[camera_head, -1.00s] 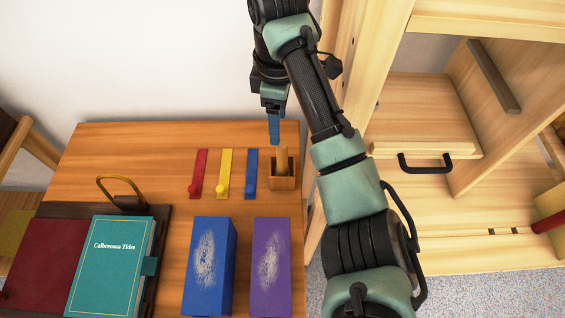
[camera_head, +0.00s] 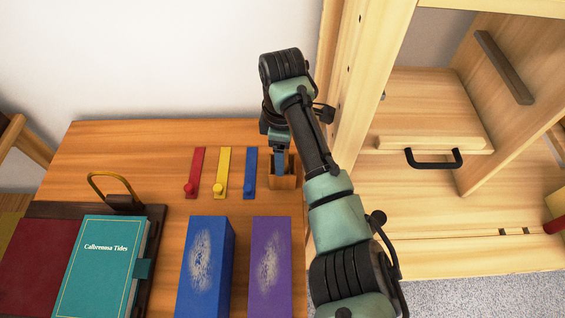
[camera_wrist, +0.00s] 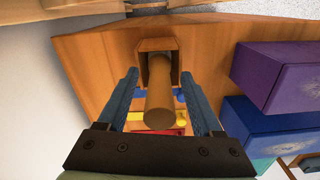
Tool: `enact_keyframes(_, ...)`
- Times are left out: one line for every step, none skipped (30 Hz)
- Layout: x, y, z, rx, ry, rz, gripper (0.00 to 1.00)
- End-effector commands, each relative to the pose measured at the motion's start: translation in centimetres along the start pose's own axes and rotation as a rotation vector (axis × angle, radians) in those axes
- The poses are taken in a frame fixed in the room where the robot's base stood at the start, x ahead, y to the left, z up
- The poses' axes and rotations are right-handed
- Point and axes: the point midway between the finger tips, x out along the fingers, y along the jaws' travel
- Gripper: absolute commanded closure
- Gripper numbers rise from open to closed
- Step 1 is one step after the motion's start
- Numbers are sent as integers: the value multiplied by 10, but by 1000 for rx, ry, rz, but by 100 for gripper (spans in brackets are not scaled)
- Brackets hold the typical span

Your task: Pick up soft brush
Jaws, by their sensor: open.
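The soft brush (camera_wrist: 159,104) shows in the wrist view as a round brown wooden handle standing up out of a small wooden holder (camera_wrist: 172,47). Its bristles are hidden in the holder. My gripper (camera_wrist: 164,82) is open, with one blue finger on each side of the handle and a gap on both sides. In the head view my gripper (camera_head: 279,168) points down at the holder (camera_head: 283,183), and the brush is mostly hidden behind it.
Red (camera_head: 194,172), yellow (camera_head: 222,172) and blue (camera_head: 250,172) strips with knobs lie left of the holder. A blue box (camera_head: 206,262) and a purple box (camera_head: 270,262) with dusty patches stand in front. A teal book (camera_head: 100,265) lies left. A wooden cabinet (camera_head: 430,110) stands right.

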Motion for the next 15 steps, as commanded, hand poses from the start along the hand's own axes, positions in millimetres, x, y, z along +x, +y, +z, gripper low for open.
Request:
enact_keyframes(3, 0, 0, 0, -1, 0, 33)
enact_keyframes(3, 0, 0, 0, -1, 0, 33)
enact_keyframes(4, 0, 0, 0, -1, 1, 33)
enact_keyframes(4, 0, 0, 0, -1, 1, 33)
enact_keyframes(3, 0, 0, 0, -1, 1, 33)
enact_keyframes(3, 0, 0, 0, 0, 1, 33)
enact_keyframes(3, 0, 0, 0, 0, 1, 33)
enact_keyframes(3, 0, 0, 0, 0, 1, 33)
enact_keyframes(3, 0, 0, 0, 0, 1, 40)
enact_keyframes(3, 0, 0, 0, 0, 1, 45)
enact_keyframes(3, 0, 0, 0, 0, 1, 51)
enact_keyframes(3, 0, 0, 0, 0, 1, 58)
enact_keyframes(3, 0, 0, 0, 0, 1, 63)
enact_keyframes(3, 0, 0, 0, 0, 1, 69)
enact_keyframes(3, 0, 0, 0, 0, 1, 76)
